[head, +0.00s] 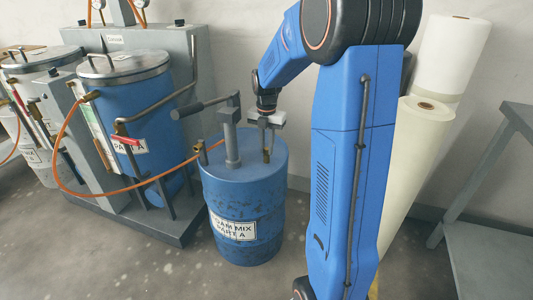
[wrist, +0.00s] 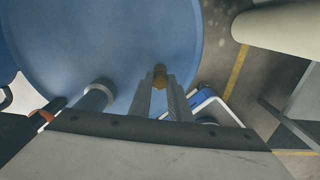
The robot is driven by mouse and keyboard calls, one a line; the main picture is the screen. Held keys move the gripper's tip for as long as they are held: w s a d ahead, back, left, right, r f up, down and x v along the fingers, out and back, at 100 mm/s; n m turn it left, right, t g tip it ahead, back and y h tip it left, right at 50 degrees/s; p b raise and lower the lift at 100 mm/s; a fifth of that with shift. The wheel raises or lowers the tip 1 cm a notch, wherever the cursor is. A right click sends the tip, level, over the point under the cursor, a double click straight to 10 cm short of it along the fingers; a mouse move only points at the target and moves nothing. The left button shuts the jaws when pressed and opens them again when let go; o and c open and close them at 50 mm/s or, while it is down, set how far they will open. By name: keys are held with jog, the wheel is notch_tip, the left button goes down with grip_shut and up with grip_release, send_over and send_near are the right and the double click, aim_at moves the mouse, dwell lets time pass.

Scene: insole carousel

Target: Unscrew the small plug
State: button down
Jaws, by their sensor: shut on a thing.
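In the wrist view the small plug (wrist: 160,75) shows between the finger tips, over the blue drum lid (wrist: 100,35). My gripper (head: 267,154) points down at the right part of the drum top in the head view. Its two fingers also show in the wrist view (wrist: 160,88), shut on the small plug. The fingers hide part of the plug, and whether it is still seated in the lid cannot be told.
A grey hand pump (head: 232,140) stands on the drum top, left of my gripper. An orange hose (head: 64,150) runs from the drum to the blue tank (head: 135,110). Cream rolls (head: 405,160) and a grey table (head: 490,180) stand to the right.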

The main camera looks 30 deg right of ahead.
dwell(0.3)
jog(key=c, duration=1.6)
grip_release()
jog(key=shift+o, duration=0.2)
jog(key=shift+c, duration=0.4)
jog(key=m, duration=1)
jog(key=shift+m, duration=0.4)
jog(key=m, duration=1.2)
jog(key=shift+m, duration=0.4)
